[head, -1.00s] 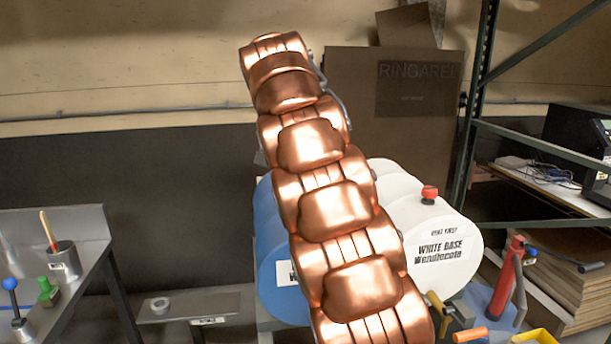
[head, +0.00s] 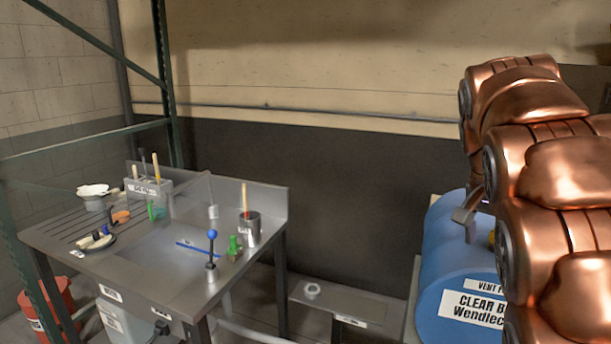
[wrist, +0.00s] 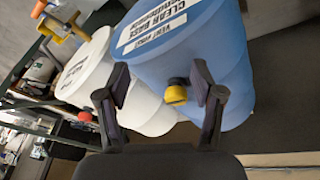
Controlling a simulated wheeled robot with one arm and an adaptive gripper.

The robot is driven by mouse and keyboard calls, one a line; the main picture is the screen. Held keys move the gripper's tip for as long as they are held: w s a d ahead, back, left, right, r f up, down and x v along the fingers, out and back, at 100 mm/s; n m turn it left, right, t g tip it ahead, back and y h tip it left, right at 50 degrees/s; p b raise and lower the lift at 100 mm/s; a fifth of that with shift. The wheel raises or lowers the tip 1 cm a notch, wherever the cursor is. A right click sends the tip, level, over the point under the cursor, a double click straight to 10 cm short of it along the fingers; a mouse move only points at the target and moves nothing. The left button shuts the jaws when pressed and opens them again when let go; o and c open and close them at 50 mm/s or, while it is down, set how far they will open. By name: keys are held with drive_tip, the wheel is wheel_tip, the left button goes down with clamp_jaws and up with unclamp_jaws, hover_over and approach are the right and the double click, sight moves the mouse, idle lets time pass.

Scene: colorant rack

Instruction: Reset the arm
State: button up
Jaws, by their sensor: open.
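My copper-coloured arm (head: 560,170) fills the right side of the head view, segmented and raised in front of the blue drum. In the wrist view my gripper (wrist: 160,100) is open, its two dark fingers apart with nothing held between them. The blue drum (wrist: 200,50), labelled as a clear base, lies beyond the fingers. A yellow cap (wrist: 176,92) on it shows between the fingers; whether they touch it I cannot tell. The blue drum also shows in the head view (head: 450,255), partly hidden by my arm.
A white drum (wrist: 145,110) lies beside the blue one. A steel table (head: 150,280) at left holds a can (head: 250,230), a blue-knobbed tool (head: 211,250), a green item (head: 234,246) and brushes. A low bench (head: 360,310) stands between table and drums. A red bucket (head: 60,310) is at far left.

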drive_tip(key=s+a+f+n+g+y, duration=0.1)
drive_tip(key=s+a+f+n, duration=0.2)
drive_tip(key=s, duration=0.7)
drive_tip(key=s+a+f+n+y, duration=0.1)
drive_tip(key=s+a+f+n, duration=0.3)
drive_tip(key=s+a+f, duration=0.3)
drive_tip(key=s+a+f+n+g+y, duration=0.1)
drive_tip(key=s+a+f+n, duration=0.2)
drive_tip(key=s+f, duration=0.7)
drive_tip(key=s+a, duration=0.2)
drive_tip(key=shift+s+a+f+n+g, duration=0.3)
drive_tip(key=shift+s+a+n, duration=0.05)
drive_tip(key=shift+a+n, duration=0.05)
